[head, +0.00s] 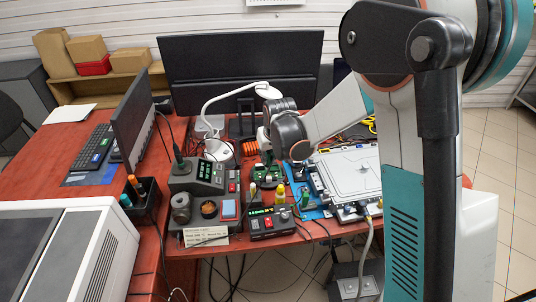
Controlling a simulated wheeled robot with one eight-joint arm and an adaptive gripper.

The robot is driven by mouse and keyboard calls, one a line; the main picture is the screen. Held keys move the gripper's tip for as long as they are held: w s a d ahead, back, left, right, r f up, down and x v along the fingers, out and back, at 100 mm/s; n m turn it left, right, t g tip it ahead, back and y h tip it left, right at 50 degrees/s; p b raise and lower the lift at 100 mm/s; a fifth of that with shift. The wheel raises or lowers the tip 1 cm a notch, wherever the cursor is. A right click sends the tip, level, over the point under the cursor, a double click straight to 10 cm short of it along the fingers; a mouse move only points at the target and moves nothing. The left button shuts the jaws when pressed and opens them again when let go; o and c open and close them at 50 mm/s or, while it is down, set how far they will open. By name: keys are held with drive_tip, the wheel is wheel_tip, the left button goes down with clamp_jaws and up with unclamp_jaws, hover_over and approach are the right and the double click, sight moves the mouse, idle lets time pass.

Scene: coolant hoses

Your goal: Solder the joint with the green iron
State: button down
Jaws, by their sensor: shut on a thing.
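My arm reaches in from the right and ends in dark wrist joints over the back of the bench. My gripper and anything in it are hidden behind the wrist. A small green circuit board (266,172) stands on the bench just below the wrist. The joint on it is too small to make out. I cannot make out a green iron with certainty.
A white desk lamp (209,106) arches behind the station. A large grey metal case (349,168) fills the right. Cables hang over the front edge.

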drive_tip(key=shift+f, duration=0.3)
idle(0.4)
drive_tip(key=shift+r, duration=0.15)
idle(2.9)
drive_tip(key=shift+r+p, duration=1.75)
drive_tip(key=shift+r, duration=1.15)
